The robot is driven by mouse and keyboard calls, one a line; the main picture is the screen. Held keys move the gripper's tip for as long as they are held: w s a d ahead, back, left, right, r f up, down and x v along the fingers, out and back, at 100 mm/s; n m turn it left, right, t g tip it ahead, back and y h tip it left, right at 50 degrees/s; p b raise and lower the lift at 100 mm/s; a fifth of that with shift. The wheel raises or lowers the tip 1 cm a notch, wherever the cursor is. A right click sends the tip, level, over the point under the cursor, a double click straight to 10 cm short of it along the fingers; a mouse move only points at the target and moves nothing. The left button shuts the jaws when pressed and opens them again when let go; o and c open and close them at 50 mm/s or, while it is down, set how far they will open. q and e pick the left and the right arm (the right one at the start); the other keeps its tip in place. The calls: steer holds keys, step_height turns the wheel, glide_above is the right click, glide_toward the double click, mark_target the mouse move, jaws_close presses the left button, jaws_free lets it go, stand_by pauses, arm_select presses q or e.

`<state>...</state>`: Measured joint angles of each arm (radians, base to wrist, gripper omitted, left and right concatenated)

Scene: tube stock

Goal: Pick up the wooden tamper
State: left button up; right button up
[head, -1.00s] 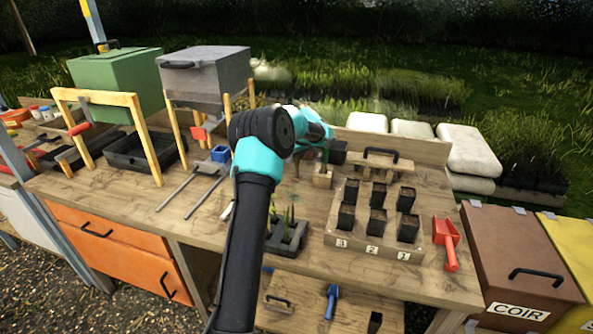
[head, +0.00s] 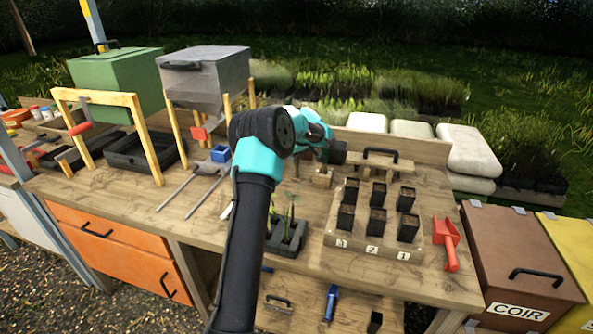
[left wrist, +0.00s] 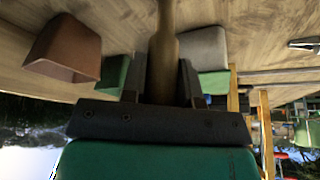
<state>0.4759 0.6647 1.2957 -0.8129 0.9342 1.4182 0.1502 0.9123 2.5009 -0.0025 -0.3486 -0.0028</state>
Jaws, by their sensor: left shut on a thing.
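The wooden tamper shows in the left wrist view as a brown rounded wooden shaft (left wrist: 164,48) between the two dark fingers. My left gripper (left wrist: 161,85) is shut on this shaft. In the head view my left gripper (head: 325,155) is at the back middle of the bench, partly hidden by my own wrist. A small pale wooden block (head: 323,178) shows just below it; I cannot tell whether it is the tamper's foot. The tamper's far end is cut off in the wrist view. My right gripper is in neither view.
A wooden rack (head: 345,240) with several black pots stands right of the gripper. A red scoop (head: 447,240) is at the right edge. A dark tray with seedlings (head: 287,240) stands in front.

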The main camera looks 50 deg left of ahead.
arm_select(q)
jaws_close()
steer(key=shift+r, duration=0.1)
steer(key=shift+r, duration=1.8)
steer(key=s+d+r, duration=0.1)
steer(key=s+d, duration=0.9)
steer(key=d, duration=0.2)
steer(key=shift+s, duration=0.3)
steer(key=shift+r, duration=0.1)
